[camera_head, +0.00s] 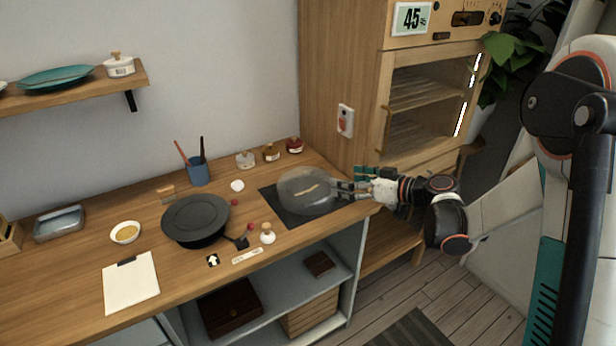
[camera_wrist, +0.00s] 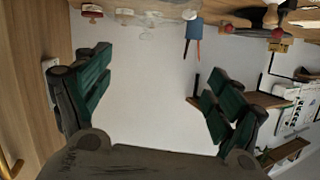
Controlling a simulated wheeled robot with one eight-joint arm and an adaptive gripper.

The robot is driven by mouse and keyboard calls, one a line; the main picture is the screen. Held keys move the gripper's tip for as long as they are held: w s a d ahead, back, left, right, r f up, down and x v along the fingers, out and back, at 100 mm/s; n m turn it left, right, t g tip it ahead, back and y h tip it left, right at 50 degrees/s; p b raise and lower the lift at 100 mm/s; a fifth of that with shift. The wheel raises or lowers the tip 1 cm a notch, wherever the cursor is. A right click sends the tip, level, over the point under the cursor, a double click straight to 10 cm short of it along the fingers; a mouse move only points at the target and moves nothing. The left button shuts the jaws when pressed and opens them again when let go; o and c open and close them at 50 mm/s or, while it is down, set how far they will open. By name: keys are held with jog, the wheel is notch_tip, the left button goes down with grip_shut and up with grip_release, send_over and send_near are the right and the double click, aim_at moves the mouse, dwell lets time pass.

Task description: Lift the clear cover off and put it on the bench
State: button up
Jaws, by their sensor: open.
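The clear cover (camera_head: 306,178), a see-through dome, sits on a dark mat (camera_head: 283,213) near the bench's right end. A pale, gold-looking strip shows through it. My gripper (camera_head: 341,189) is at the cover's right side, fingers pointing left; I cannot tell whether they touch it. In the wrist view my gripper (camera_wrist: 150,85) has its green-padded fingers wide apart, with nothing clearly between them. I cannot clearly make out the cover in that view. The bench (camera_head: 75,250) is a wooden top.
A black pan (camera_head: 195,218) stands left of the mat, with a small white-topped bottle (camera_head: 267,235) near its handle. Small jars (camera_head: 271,153) line the wall behind. A blue cup (camera_head: 199,172) holds tools. Bare wood lies around the clipboard (camera_head: 131,283) at front left.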

aim_at(310, 172)
jog(key=w+f+y, duration=0.1)
jog(key=w+f+n+t+y, duration=0.1)
jog(key=f, duration=0.1)
jog(key=w+d+f+n, duration=0.1)
jog(key=f, duration=0.1)
jog(key=shift+w+y+p, duration=0.1)
jog(key=shift+y+p, duration=0.2)
jog(key=shift+y, duration=0.1)
jog(key=b+x, duration=0.3)
jog(key=x, duration=1)
jog(key=shift+w+a+r, duration=0.1)
jog(key=shift+w+a, duration=0.1)
jog(key=shift+w, duration=0.1)
jog(key=shift+s+r, duration=0.15)
jog(key=c, duration=1.5)
grip_shut()
